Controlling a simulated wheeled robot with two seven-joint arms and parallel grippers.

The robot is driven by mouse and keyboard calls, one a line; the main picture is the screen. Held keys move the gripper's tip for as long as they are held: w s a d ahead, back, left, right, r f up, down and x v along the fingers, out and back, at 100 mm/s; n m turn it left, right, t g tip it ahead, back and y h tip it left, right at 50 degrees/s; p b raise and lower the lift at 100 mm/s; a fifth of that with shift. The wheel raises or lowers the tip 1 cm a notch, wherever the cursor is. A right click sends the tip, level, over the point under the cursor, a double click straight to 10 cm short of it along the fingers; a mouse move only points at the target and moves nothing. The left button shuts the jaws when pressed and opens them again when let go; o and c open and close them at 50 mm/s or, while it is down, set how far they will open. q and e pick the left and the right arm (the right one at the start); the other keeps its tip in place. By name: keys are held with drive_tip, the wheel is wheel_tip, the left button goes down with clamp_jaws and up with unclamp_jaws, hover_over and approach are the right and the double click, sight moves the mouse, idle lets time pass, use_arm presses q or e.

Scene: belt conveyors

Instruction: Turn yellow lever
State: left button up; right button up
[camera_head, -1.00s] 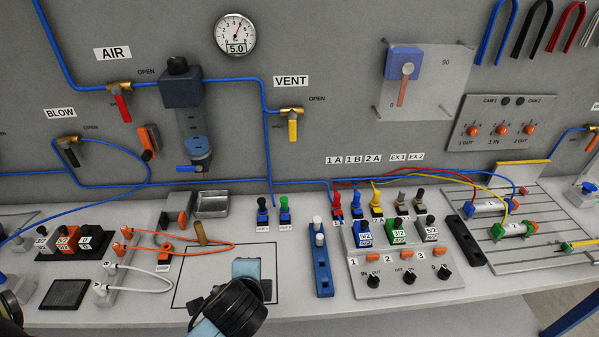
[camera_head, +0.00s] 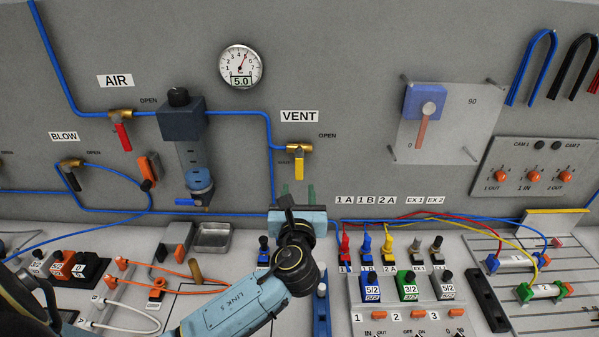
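The yellow lever (camera_head: 299,170) hangs straight down from a brass valve (camera_head: 299,148) under the VENT label on the grey back panel. My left gripper (camera_head: 298,190) comes up from below, just under the lever. Its two fingers point up and stand apart, one on each side of the line below the lever. The gap between them looks empty. I cannot tell how far the fingertips are from the panel. My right gripper is not in view.
A red lever (camera_head: 122,136) under AIR and a black lever (camera_head: 72,178) under BLOW are to the left. A blue hose (camera_head: 271,170) runs down just left of the yellow lever. Coloured valves (camera_head: 388,245) and wires lie to the right of my arm.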

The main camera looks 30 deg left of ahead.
sight(299, 174)
use_arm(q)
drive_tip(key=x, duration=0.8)
drive_tip(key=shift+c, duration=0.3)
clamp_jaws()
